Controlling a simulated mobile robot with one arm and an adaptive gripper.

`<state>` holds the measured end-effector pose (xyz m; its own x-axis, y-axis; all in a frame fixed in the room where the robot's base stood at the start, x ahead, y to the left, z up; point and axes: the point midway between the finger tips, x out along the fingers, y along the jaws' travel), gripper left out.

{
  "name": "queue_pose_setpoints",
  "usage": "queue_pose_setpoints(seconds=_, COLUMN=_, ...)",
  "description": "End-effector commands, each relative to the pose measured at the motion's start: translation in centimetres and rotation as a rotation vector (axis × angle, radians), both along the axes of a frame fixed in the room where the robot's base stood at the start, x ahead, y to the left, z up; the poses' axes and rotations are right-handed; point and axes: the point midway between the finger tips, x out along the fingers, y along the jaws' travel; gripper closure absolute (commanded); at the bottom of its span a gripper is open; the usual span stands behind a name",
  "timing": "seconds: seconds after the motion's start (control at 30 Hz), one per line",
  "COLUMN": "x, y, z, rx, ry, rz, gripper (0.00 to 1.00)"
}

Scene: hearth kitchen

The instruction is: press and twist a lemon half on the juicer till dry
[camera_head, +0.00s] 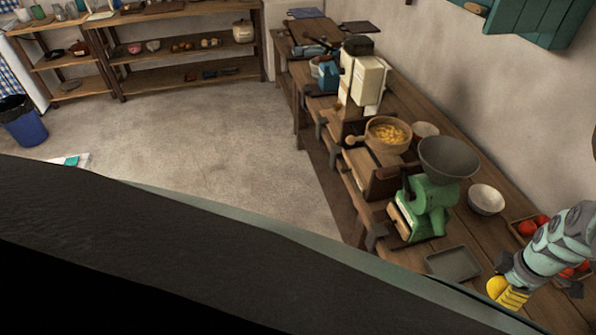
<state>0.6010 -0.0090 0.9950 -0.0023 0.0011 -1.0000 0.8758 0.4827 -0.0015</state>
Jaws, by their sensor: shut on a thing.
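My gripper (516,284) is at the lower right, on the end of a pale teal arm that comes in from the right edge. Dark gripper parts show beside a bright yellow thing (508,297), rounded at its left end and ribbed lower down. The gripper is shut on this yellow thing, low over the bench's near end. I cannot tell whether it is a lemon half or whether it touches a juicer. No juicer can be made out there. A shallow grey tray (453,263) lies just left of the gripper.
A green hand-cranked machine with a grey hopper (447,158) stands on the bench left of my gripper. A white bowl (486,199) and a crate of red fruit (527,226) are behind. A wooden bowl (386,134) and a cream machine (362,80) stand farther off.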

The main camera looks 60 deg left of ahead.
Motion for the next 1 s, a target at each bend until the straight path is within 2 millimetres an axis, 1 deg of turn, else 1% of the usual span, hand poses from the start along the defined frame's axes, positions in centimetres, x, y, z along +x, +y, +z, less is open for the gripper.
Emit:
queue_pose_setpoints(seconds=0.03, x=-1.0, y=0.6, z=-0.4, rx=0.0, ry=0.005, rz=0.071, gripper=0.74)
queue_pose_setpoints(seconds=0.1, x=-1.7, y=1.2, z=-0.9, rx=-0.001, ry=-0.001, rz=0.14, gripper=0.74)
queue_pose_setpoints(seconds=0.23, x=-2.5, y=1.6, z=-1.4, rx=-0.003, ry=0.0, rz=0.203, gripper=0.74)
queue_pose_setpoints(seconds=0.47, x=-2.6, y=1.7, z=-2.3, rx=-0.001, ry=-0.002, rz=0.212, gripper=0.74)
queue_pose_setpoints(seconds=0.67, x=-2.6, y=1.6, z=-3.9, rx=-0.001, ry=-0.003, rz=0.206, gripper=0.74)
queue_pose_setpoints(seconds=0.9, x=-2.5, y=1.6, z=-6.2, rx=-0.002, ry=-0.003, rz=0.206, gripper=0.74)
queue_pose_setpoints(seconds=1.0, x=-2.5, y=1.5, z=-6.6, rx=-0.004, ry=-0.003, rz=0.209, gripper=0.74)
